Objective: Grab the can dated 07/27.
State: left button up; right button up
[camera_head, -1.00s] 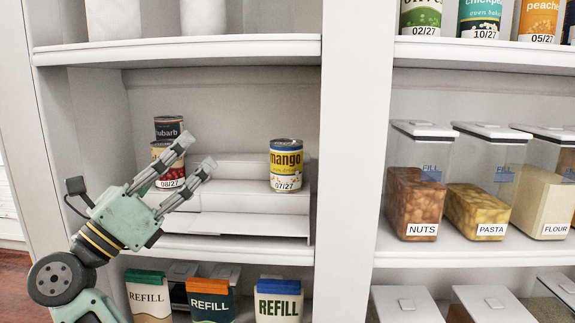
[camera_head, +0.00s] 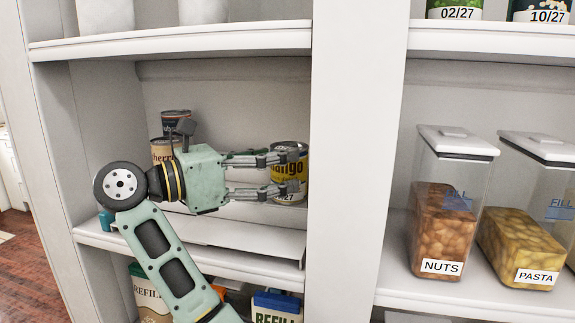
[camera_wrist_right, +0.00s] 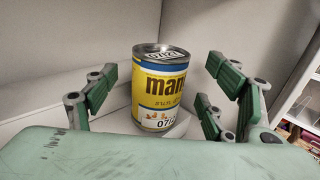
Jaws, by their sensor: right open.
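The mango can (camera_head: 289,160), yellow with a blue band, stands upright on the white stepped riser at the right end of the middle shelf. Its label in the right wrist view (camera_wrist_right: 159,90) starts "07/2", and its lid reads "0727". My right gripper (camera_head: 294,173) is open, with its fingers reaching right to the can, one high and one low in the head view. In the wrist view the can stands between the fingers, with gaps visible on both sides. I cannot tell whether a finger touches it. My left gripper is not in view.
Two other cans, one cherry-labelled (camera_head: 161,151) and a dark one (camera_head: 176,117), stand behind my gripper at the left. A white upright panel (camera_head: 357,170) rises just right of the mango can. Refill packs (camera_head: 276,306) stand below.

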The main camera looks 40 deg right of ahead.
jog(key=d, duration=0.3)
jog(key=shift+s+d+p, duration=0.1)
jog(key=shift+d+p, duration=0.2)
jog(key=shift+d, duration=0.25)
jog(key=shift+a, duration=0.2)
jog(key=shift+c, duration=0.4)
jog(key=shift+d, duration=0.1)
jog(key=c, duration=1.3)
jog(key=shift+c, duration=0.8)
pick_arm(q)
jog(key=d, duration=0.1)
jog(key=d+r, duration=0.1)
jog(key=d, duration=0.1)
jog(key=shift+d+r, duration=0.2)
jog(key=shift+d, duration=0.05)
